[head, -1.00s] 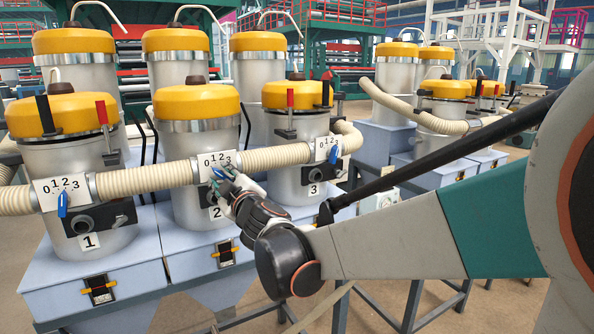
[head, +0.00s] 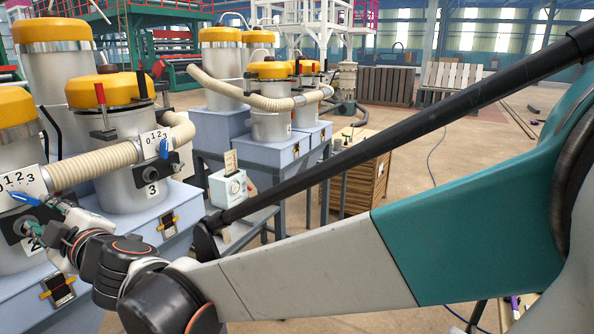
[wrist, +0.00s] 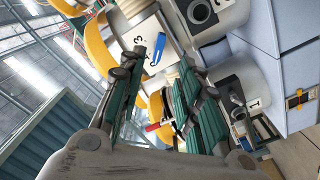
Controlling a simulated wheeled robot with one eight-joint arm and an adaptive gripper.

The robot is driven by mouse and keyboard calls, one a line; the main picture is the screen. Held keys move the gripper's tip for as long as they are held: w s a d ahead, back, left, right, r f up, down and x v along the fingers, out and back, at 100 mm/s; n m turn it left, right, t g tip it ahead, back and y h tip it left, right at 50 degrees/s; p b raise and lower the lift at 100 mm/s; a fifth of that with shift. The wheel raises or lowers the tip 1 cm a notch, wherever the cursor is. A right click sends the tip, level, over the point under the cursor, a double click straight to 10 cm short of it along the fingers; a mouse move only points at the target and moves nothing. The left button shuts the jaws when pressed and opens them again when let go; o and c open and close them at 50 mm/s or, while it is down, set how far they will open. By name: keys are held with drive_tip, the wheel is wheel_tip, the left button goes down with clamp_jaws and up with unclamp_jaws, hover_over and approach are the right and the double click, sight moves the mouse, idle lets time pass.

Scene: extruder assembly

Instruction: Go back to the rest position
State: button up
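My gripper (head: 32,230) is at the left edge of the head view, in front of the second hopper unit, just below its blue valve handle (head: 28,198). Whether it touches the unit cannot be told there. In the wrist view my gripper (wrist: 170,58) has its two green-and-grey fingers apart, with nothing held between them. A blue handle (wrist: 155,55) on a white dial plate shows beyond the fingertips.
The third hopper unit (head: 130,185) with its own dial and handle stands right of my gripper. A cream corrugated hose (head: 95,167) links the units. A white box (head: 228,188) and a wooden crate (head: 365,180) stand further right. Open floor (head: 480,150) lies beyond.

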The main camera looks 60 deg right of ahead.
drive_tip(key=shift+f, duration=0.1)
drive_tip(key=s+d+f+m+g+h+b, duration=0.25)
drive_tip(key=s+f+b, duration=0.2)
drive_tip(key=f, duration=0.35)
drive_tip(key=s+d+f+m+g+h+b, duration=0.1)
drive_tip(key=s+d+f+m+g+b, duration=0.25)
drive_tip(key=f, duration=0.55)
drive_tip(key=s+a+f+m+g+y+b, duration=0.1)
drive_tip(key=s+a+f+g+b, duration=0.1)
drive_tip(key=s+f+b, duration=0.3)
drive_tip(key=s+a+f+m+g+y+b, duration=0.2)
drive_tip(key=s+a+f+b, duration=0.2)
drive_tip(key=s+f, duration=0.5)
wheel_tip(320, 180, down, 4)
drive_tip(key=shift+a+f+g+b, duration=0.1)
drive_tip(key=shift+a+g+b, duration=0.05)
drive_tip(key=shift+g+b, duration=0.3)
drive_tip(key=shift+s+y, duration=0.1)
drive_tip(key=shift+y, duration=0.15)
